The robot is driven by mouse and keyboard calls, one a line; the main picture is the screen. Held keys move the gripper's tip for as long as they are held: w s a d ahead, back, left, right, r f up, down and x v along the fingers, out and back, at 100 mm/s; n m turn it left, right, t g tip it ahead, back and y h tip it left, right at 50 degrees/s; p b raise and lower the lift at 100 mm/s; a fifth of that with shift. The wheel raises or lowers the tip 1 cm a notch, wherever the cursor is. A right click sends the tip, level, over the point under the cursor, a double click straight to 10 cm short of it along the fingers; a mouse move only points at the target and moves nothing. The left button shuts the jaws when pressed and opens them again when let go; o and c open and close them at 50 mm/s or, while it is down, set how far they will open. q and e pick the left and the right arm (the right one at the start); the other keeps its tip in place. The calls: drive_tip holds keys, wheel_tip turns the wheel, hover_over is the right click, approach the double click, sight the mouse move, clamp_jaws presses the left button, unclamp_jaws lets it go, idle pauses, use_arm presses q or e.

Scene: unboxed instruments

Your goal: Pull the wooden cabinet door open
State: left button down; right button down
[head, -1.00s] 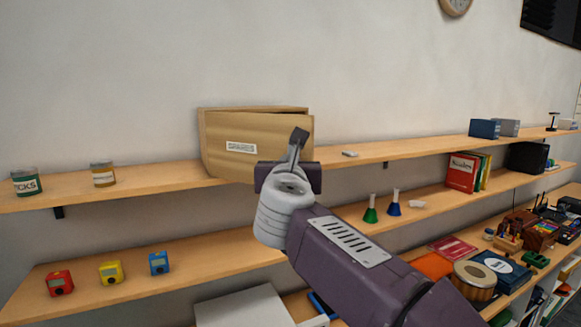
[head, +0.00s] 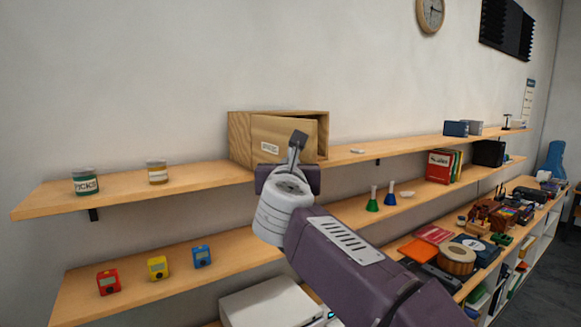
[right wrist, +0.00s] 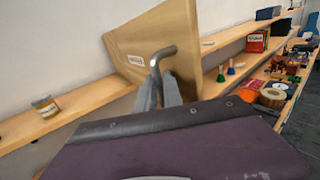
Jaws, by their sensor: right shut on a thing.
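The wooden cabinet (head: 239,136) stands on the upper shelf against the wall. Its door (head: 270,130), with a white label, is ajar, with a dark gap along its top and right side. My right gripper (head: 297,143) is in front of the door's right part. In the right wrist view the door (right wrist: 128,40) fills the top middle, and the gripper (right wrist: 160,82) is shut on its bent grey metal handle (right wrist: 164,51). The cabinet's inside is mostly hidden by the door. My left gripper is not in view.
Jars (head: 85,182) stand on the upper shelf (head: 205,177) left of the cabinet, and a small white item (head: 357,151) lies to its right. The lower shelf (head: 235,255) holds coloured timers (head: 158,267) and two flasks (head: 372,203). A white device (head: 265,305) sits below.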

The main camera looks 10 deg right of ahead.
drive_tip(key=shift+s+a+r, duration=0.1)
drive_tip(key=shift+a+r, duration=0.05)
drive_tip(key=shift+a, duration=0.1)
drive_tip(key=c, duration=1.8)
unclamp_jaws()
drive_tip(key=shift+d, duration=0.1)
drive_tip(key=shift+o, duration=0.2)
drive_tip(key=shift+w, duration=0.25)
drive_tip(key=b+v, duration=0.4)
drive_tip(key=v, duration=0.5)
drive_tip(key=shift+f, duration=0.2)
